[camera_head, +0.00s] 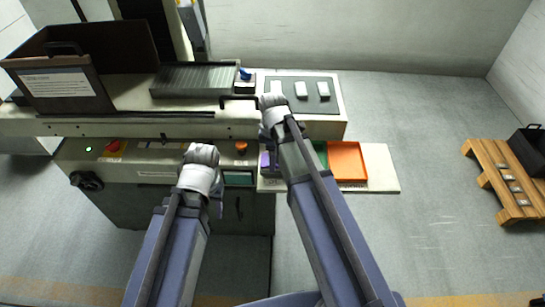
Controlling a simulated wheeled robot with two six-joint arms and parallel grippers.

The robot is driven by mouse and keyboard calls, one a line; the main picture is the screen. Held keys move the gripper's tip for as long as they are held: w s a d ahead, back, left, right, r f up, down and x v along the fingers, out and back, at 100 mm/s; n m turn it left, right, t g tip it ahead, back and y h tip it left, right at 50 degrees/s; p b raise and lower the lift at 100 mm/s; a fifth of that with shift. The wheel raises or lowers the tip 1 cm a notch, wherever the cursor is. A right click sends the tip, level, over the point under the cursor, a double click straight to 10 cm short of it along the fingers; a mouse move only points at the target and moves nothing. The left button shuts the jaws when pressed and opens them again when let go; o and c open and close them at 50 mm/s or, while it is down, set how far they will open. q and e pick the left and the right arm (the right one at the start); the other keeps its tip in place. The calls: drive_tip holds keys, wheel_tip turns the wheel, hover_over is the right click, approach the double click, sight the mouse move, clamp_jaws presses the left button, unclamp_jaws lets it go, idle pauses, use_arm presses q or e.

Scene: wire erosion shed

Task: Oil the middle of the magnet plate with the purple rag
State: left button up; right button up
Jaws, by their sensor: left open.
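The magnet plate (197,80) is a grey ribbed block lying flat on the machine bed. Its top is bare. A small purple patch (265,160), likely the purple rag, shows on the pale side shelf, left of a green area and partly covered by my right arm. My left gripper (218,208) points down in front of the machine's front panel, below and toward me from the plate. It is open and empty, and small in the picture. My right wrist (273,105) is right of the plate, near the bed's right end. Its fingers are hidden.
A brown guard (62,88) stands left of the plate. A small blue object (245,74) is at the plate's right end. White blocks (300,89) lie on a dark mat at right. An orange tray (347,161) is on the shelf. A pallet (500,185) stands far right; floor between is clear.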

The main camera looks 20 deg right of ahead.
drive_tip(key=shift+r+p, duration=3.3)
drive_tip(key=shift+r, duration=0.2)
drive_tip(key=shift+f, duration=0.1)
